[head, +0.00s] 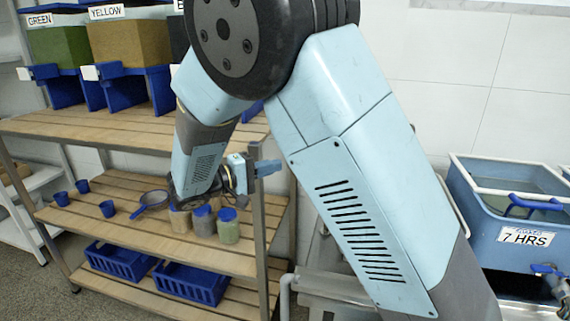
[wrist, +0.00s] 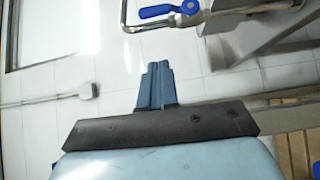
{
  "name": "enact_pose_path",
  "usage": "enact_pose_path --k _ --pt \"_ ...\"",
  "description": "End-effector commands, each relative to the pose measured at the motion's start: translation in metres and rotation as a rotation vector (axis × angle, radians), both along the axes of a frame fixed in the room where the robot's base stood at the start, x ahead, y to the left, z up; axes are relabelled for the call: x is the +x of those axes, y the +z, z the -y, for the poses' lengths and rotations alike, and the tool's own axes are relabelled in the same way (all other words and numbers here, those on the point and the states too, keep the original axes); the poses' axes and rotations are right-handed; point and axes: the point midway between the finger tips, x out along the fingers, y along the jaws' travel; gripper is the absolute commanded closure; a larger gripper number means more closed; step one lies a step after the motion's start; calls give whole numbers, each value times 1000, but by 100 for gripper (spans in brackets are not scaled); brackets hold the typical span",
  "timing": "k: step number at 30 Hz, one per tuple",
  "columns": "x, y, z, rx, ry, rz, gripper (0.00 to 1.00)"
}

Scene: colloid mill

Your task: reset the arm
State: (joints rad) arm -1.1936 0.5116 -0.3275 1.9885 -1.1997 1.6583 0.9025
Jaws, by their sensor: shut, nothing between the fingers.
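My light blue arm spans the middle of the head view, bent at a large dark joint near the top. My gripper (head: 268,167) is by the metal post at the right end of the wooden shelf rack, its fingers pointing right. In the wrist view, my gripper (wrist: 156,72) shows its two blue fingers together with nothing between them. Behind the fingers is a white tiled wall.
Labelled dispensers (head: 130,45) stand above. A blue tank (head: 510,225) marked "7 HRS" is at the right. A blue-handled valve (wrist: 168,10) shows in the wrist view.

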Motion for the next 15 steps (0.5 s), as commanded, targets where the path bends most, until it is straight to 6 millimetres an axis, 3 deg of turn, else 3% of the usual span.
enact_pose_path --k 15 --pt "-3 0 -3 4 -6 -4 100"
